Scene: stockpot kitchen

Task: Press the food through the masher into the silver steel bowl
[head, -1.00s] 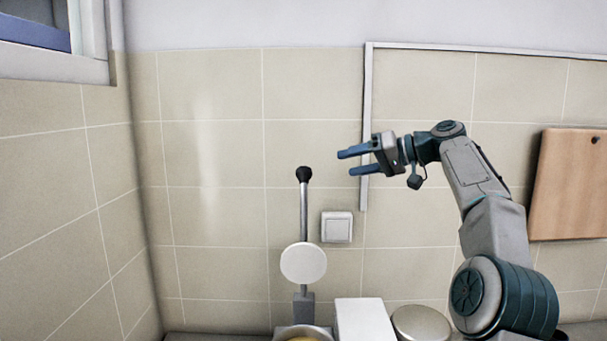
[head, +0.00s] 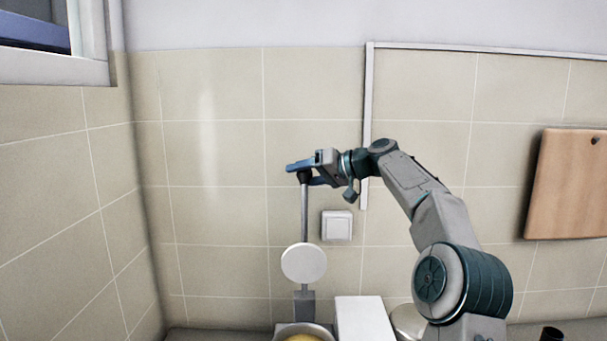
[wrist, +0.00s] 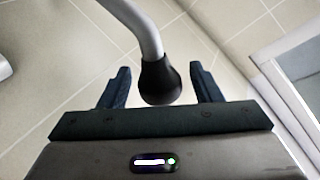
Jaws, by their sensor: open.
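The masher's lever (head: 304,215) stands upright with a round white press plate (head: 304,263) partway down and a black knob on top. In the wrist view the black knob (wrist: 160,82) sits between the two fingers of my gripper (wrist: 160,88), with a gap visible on both sides. My gripper (head: 303,174) is open around the knob in the head view. Yellowish food (head: 303,338) shows in the masher's round cup (head: 320,328) at the bottom edge. The silver steel bowl cannot be made out for certain.
A white box (head: 360,318) stands right of the masher, with a round metal lid or container (head: 408,322) beside it, partly behind my arm. A wall switch (head: 337,226) and a wooden board (head: 568,185) are on the tiled wall. Left of the lever is clear.

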